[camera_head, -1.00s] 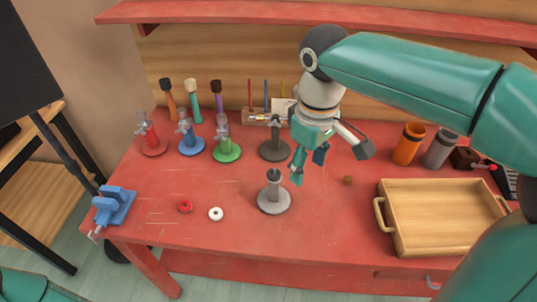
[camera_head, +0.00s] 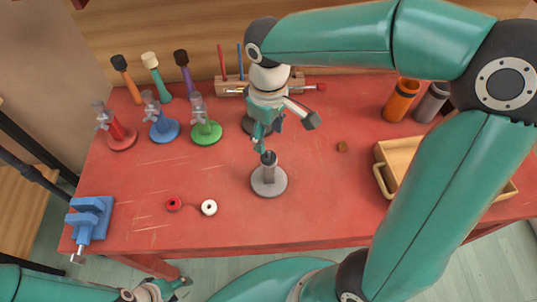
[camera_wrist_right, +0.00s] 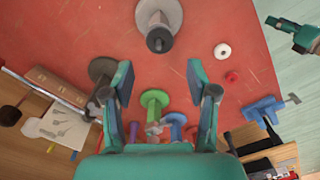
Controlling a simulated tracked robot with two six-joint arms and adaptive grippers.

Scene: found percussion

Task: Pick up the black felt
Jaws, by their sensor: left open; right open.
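A grey stand (camera_head: 268,182) stands upright at the middle of the table with a dark piece (camera_head: 268,157) at its top. I cannot tell for sure whether that dark piece is the black felt. The stand also shows in the right wrist view (camera_wrist_right: 155,15), with its dark top (camera_wrist_right: 159,40) beyond the fingertips. My right gripper (camera_head: 285,131) is open and empty, near the stand's top, a little behind it in the head view. My left gripper (camera_head: 167,288) is open at the bottom left, low and away from the stand.
A red ring (camera_head: 174,204) and a white ring (camera_head: 209,207) lie left of the stand. Red (camera_head: 121,138), blue (camera_head: 164,132) and green (camera_head: 206,133) stands are behind them. A dark stand (camera_wrist_right: 103,70) is near my right gripper. A wooden tray (camera_head: 397,150) is at the right.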

